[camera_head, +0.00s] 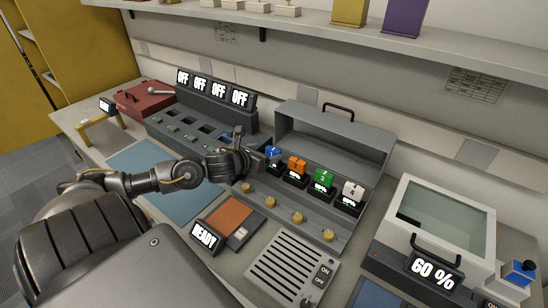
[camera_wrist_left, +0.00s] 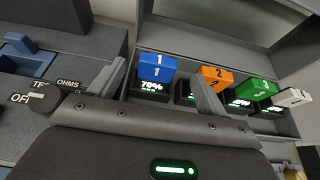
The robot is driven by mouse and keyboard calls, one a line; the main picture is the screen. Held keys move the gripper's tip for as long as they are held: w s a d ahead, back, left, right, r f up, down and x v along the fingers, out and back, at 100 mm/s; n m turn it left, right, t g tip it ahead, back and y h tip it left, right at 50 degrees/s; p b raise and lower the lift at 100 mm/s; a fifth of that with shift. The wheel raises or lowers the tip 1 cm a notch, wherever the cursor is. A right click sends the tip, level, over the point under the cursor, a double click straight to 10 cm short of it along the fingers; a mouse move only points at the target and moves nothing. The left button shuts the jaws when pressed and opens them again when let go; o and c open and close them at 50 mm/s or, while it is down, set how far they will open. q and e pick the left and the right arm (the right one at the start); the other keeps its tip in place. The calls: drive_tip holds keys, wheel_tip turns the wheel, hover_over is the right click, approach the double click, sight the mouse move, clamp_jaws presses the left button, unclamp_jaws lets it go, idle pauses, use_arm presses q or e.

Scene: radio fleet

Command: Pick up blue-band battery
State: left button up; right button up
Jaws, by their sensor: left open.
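The blue-band battery (camera_head: 272,152), marked 1, stands at the left end of a row in the open grey case (camera_head: 335,131). In the left wrist view the blue-band battery (camera_wrist_left: 157,66) has a display reading about 70%. My left gripper (camera_head: 252,150) is open just left of it. In the left wrist view the fingers of my left gripper (camera_wrist_left: 159,80) appear on either side of the battery, with nothing held. I cannot tell whether they touch it. My right gripper is not in view.
Orange (camera_head: 297,166), green (camera_head: 323,180) and white (camera_head: 352,191) batteries stand to the right in the same row. A tester (camera_head: 205,118) with OFF displays lies behind my left arm. A clear-lidded box (camera_head: 436,222) reading 60% stands at the right.

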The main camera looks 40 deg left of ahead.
sight(273, 149)
use_arm(q)
drive_tip(key=shift+w+f, duration=0.1)
drive_tip(key=shift+w, duration=0.4)
drive_tip(key=p+x, duration=0.2)
drive_tip(key=x, duration=0.2)
drive_tip(key=shift+w+a+f, duration=0.15)
drive_tip(key=shift+w+a, duration=0.05)
drive_tip(key=shift+w, duration=0.05)
drive_tip(key=shift+w+f, duration=0.2)
drive_tip(key=shift+w, duration=0.05)
drive_tip(key=shift+c, duration=0.3)
drive_tip(key=c, duration=1.1)
drive_tip(key=shift+o, duration=0.2)
drive_tip(key=shift+r, duration=0.1)
